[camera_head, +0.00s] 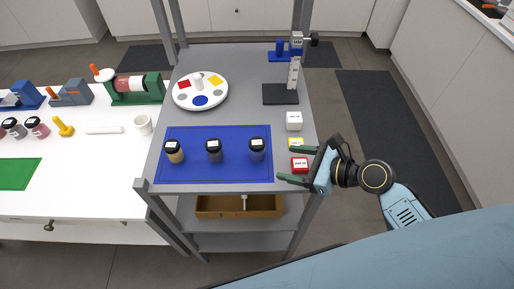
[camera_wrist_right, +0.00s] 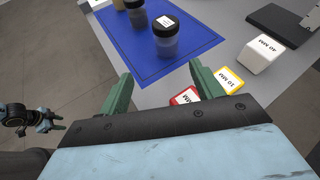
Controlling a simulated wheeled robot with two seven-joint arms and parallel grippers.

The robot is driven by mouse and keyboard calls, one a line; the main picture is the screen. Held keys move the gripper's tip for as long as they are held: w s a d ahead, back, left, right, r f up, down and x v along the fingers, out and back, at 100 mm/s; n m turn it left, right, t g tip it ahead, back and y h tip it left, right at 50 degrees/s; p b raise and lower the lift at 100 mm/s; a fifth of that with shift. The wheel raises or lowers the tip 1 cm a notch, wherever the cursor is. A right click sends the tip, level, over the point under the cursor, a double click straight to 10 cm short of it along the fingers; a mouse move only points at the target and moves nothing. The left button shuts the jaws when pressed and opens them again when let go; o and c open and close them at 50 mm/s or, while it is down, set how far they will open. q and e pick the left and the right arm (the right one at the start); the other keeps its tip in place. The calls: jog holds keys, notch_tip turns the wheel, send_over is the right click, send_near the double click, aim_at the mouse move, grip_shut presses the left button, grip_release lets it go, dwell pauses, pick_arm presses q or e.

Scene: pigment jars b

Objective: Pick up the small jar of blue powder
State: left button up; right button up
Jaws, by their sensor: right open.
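Three small dark-lidded jars stand upright in a row on a blue mat (camera_head: 235,177). The left jar (camera_head: 175,155) holds ochre powder. The middle jar (camera_head: 214,154) looks dark grey. The right jar (camera_head: 257,153) looks dark slate-blue; it is the nearest jar in the right wrist view (camera_wrist_right: 166,45). I cannot tell surely which powder is blue. My right gripper (camera_head: 286,163) is open and empty, right of the right jar and apart from it; its green fingers point left toward the mat. My left gripper (camera_wrist_right: 50,122) shows small at the wrist view's left edge, its opening unclear.
A red block (camera_head: 299,165) and a yellow block (camera_head: 296,143) lie by my right fingers, with a white block (camera_head: 294,121) behind. A black-based stand (camera_head: 281,95) and a round palette (camera_head: 200,103) are farther back. A white table (camera_head: 95,184) adjoins left.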

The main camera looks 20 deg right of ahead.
aim_at(264, 152)
jog(key=shift+w+d+r+m, duration=0.2)
jog(key=shift+w+m, duration=0.1)
jog(key=shift+m, duration=0.3)
jog(key=shift+w+a+t, duration=0.15)
jog(key=shift+w+t, duration=0.15)
jog(key=x, duration=0.7)
jog(key=shift+w+a, duration=0.15)
jog(key=shift+a, duration=0.05)
jog(key=x, duration=0.5)
jog(key=shift+w+a+r, duration=0.1)
jog(key=shift+w, duration=0.1)
jog(key=c, duration=1.1)
